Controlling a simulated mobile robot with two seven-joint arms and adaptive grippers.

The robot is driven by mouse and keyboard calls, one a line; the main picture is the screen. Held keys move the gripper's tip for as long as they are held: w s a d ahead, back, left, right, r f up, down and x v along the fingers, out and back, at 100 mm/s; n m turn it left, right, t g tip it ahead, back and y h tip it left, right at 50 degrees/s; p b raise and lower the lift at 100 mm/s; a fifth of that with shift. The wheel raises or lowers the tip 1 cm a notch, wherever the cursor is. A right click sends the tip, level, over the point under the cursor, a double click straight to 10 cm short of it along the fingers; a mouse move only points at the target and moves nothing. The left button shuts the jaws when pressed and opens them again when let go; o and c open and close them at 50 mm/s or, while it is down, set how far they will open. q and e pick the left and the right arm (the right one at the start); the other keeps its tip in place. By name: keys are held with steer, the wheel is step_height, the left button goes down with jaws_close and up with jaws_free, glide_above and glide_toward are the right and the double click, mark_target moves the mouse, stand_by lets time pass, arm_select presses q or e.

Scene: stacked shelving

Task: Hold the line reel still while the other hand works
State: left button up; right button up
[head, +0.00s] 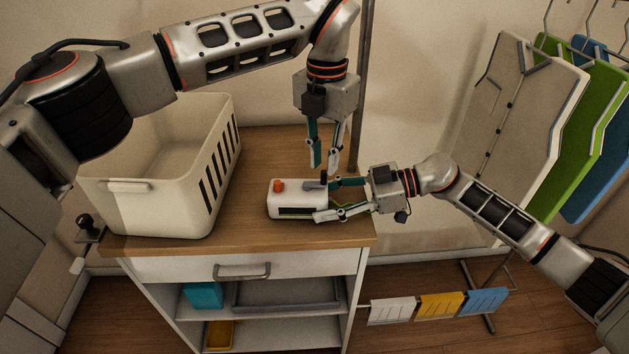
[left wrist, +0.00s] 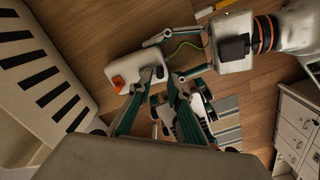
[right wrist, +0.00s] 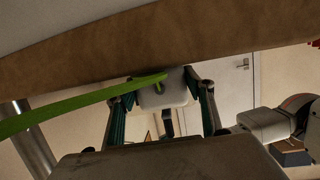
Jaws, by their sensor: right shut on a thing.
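The line reel is a white box (head: 290,203) with an orange knob (head: 278,185), a grey tab on top and a dark slot in its side. It lies on the wooden top; it also shows in the left wrist view (left wrist: 138,66). A green line (right wrist: 80,105) runs from its end in the right wrist view. My right gripper (head: 326,200) is shut on the reel's right end, one finger on each side (right wrist: 161,98). My left gripper (head: 325,165) points down above the reel's right end, fingers apart, with the tab below and between them (left wrist: 158,82). Contact with the tab is unclear.
A cream slotted basket (head: 130,213) stands left of the reel on the wooden cabinet top (head: 250,225). A grey post (head: 360,90) rises behind. Coloured boards (head: 530,110) hang at the right. A drawer and open shelves are below the top.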

arm_select(q)
steer(key=shift+f, duration=0.9)
jaws_close()
steer(key=shift+w+a+n, duration=0.1)
steer(key=shift+w+n, duration=0.25)
steer(key=shift+n, duration=0.65)
steer(key=shift+w+n, duration=0.3)
steer(key=shift+n, duration=0.7)
steer(key=n, duration=0.2)
steer(key=w+n, duration=0.1)
steer(key=n, duration=0.1)
steer(key=shift+a, duration=0.25)
steer(key=n, duration=0.2)
steer(key=w+a+n, duration=0.1)
steer(key=n, duration=0.1)
